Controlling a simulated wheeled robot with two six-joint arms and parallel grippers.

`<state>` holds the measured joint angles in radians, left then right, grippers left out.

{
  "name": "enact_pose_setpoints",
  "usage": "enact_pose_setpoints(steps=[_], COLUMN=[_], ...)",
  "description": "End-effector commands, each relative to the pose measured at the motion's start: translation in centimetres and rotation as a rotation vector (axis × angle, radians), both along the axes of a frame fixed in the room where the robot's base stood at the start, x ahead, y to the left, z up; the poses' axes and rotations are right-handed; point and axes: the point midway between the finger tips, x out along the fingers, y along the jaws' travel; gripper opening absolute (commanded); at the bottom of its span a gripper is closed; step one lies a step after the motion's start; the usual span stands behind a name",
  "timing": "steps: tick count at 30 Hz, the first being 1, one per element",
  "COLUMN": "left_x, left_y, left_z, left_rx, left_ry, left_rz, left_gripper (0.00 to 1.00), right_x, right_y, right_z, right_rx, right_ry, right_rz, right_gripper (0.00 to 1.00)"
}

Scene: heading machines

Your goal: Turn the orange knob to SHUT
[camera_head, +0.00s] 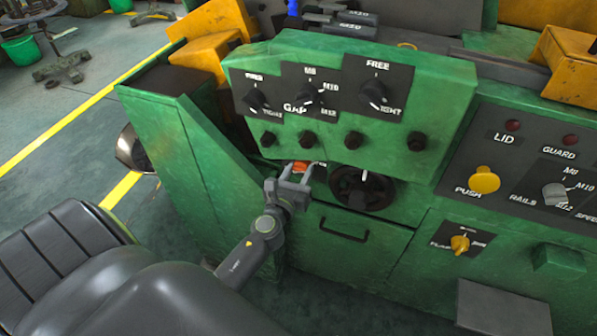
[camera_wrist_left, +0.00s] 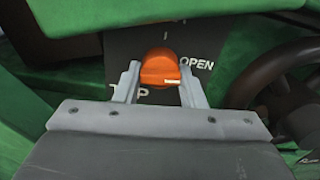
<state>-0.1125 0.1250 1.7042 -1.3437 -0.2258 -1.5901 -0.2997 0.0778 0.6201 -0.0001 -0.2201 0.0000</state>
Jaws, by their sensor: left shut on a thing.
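The orange knob (camera_wrist_left: 160,70) sits on a dark label plate (camera_wrist_left: 205,50) on the green machine's front. In the left wrist view its pale pointer mark points right, a little below the word OPEN. The letters at lower left are partly hidden by a finger, and no SHUT label can be read. My left gripper (camera_wrist_left: 158,85) has its two fingers on either side of the knob and is shut on it. In the head view the knob (camera_head: 302,166) shows small beyond my left gripper (camera_head: 298,172), under the overhanging green panel. My right gripper is not in view.
A black handwheel (camera_head: 362,190) stands just right of the knob. The green panel (camera_head: 345,110) with several black knobs overhangs it. A drawer handle (camera_head: 343,230) lies below. A yellow push button (camera_head: 484,180) and a yellow knob (camera_head: 460,243) are farther right.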

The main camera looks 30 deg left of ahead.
Motion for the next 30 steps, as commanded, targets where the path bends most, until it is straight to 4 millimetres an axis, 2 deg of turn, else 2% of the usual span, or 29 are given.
enact_pose_setpoints(steps=[30], left_x=[0.0], left_y=[-0.1], left_z=[-0.1], left_rx=[-0.894], left_ry=[-0.214], left_rz=[0.0], left_gripper=[0.14], right_x=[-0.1], right_y=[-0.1], right_z=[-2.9], right_rx=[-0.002], right_ry=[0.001], right_rz=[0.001], right_gripper=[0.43])
